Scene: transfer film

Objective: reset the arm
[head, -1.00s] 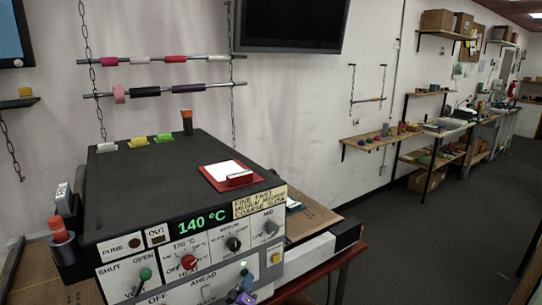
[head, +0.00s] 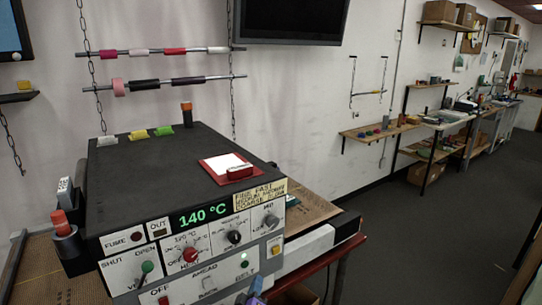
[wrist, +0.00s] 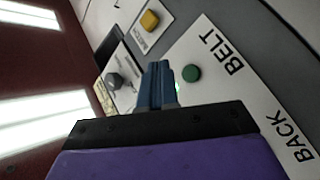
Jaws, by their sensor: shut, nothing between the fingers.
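My gripper (head: 254,286) shows at the bottom edge of the head view, low in front of the machine's front panel. Most of my arm is out of that view. In the wrist view its blue fingers (wrist: 160,72) are together with nothing between them. They point at the panel, beside a green round button (wrist: 191,73) near the word BELT. I cannot tell whether the fingertips touch the panel. The machine (head: 150,180) has a dark top, a pale front with knobs, and a green display (head: 203,214) reading 140 °C.
A red clipboard (head: 230,168) and small coloured pieces lie on the machine's top. A red-capped item (head: 61,222) sits at its left side. Rolls hang on wall rods (head: 165,82). Shelves and benches (head: 440,125) line the right wall. Dark floor (head: 470,220) at right looks open.

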